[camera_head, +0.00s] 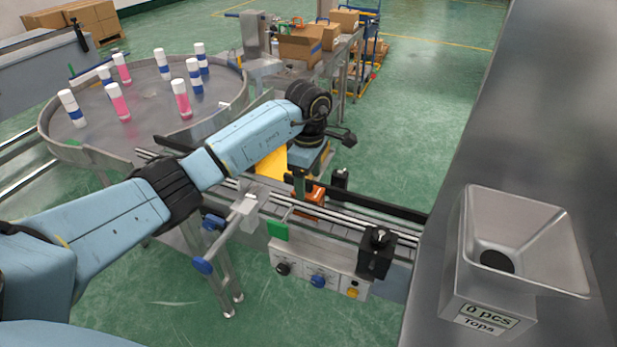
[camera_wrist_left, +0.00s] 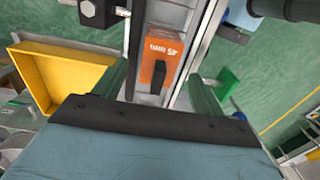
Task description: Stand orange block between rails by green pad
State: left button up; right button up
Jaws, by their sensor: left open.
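In the head view the block (camera_head: 313,194) is partly hidden below my left arm. The green pad (camera_head: 278,230) is on the near side of the conveyor; it also shows right of the block in the wrist view (camera_wrist_left: 229,80). My left gripper (camera_head: 303,182) points down at the block. Its fingers (camera_wrist_left: 162,88) are apart, one on each side of the block; contact cannot be told. My right gripper is out of view.
A yellow tray (camera_wrist_left: 62,72) lies left of the block in the wrist view. A black post device (camera_head: 377,253) stands on the near rail, above a control box (camera_head: 318,277) with knobs. A steel hopper (camera_head: 510,250) is at right.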

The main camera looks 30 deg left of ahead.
pick_arm(q)
notch_tip(320, 180, up, 13)
jog(key=b, duration=0.1)
dwell(0.8)
